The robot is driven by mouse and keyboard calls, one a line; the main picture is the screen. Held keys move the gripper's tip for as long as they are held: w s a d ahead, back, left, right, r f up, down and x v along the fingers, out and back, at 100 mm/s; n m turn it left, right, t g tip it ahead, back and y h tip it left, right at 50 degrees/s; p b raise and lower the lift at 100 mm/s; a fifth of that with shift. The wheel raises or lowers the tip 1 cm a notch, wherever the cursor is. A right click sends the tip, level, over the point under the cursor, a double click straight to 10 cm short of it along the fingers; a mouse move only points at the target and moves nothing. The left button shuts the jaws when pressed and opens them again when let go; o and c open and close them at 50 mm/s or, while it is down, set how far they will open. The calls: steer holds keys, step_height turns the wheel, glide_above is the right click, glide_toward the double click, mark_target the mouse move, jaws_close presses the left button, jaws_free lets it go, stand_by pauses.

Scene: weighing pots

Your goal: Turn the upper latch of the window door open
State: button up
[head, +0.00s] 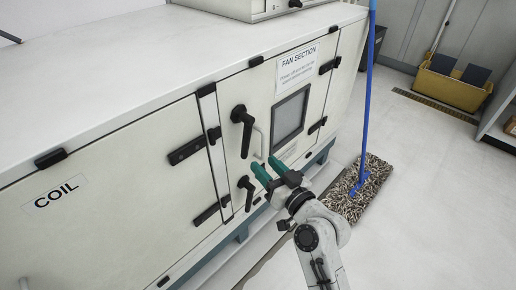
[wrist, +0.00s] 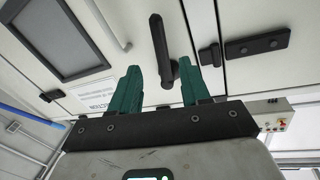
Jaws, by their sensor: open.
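The window door (head: 263,95) is a cream panel with a dark window (head: 290,117) and a FAN SECTION sign. Its upper latch (head: 246,132) is a black lever hanging down from its pivot at the door's left side. A similar lower latch (head: 249,195) sits below it. My gripper (head: 264,162), with green fingers, is open and empty in front of the door, below and right of the upper latch in the head view. In the upside-down wrist view, the upper latch (wrist: 159,45) appears between the open fingers (wrist: 160,67); contact is not visible.
A pale grab handle (head: 257,141) is between latch and window. Black hinges (head: 188,150) sit on the COIL panel to the left. A blue-handled mop (head: 358,188) stands at the right, with a yellow bucket (head: 450,83) behind.

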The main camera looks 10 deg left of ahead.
mark_target(248, 147)
steer(key=x, duration=1)
jaws_close()
stand_by(0.4)
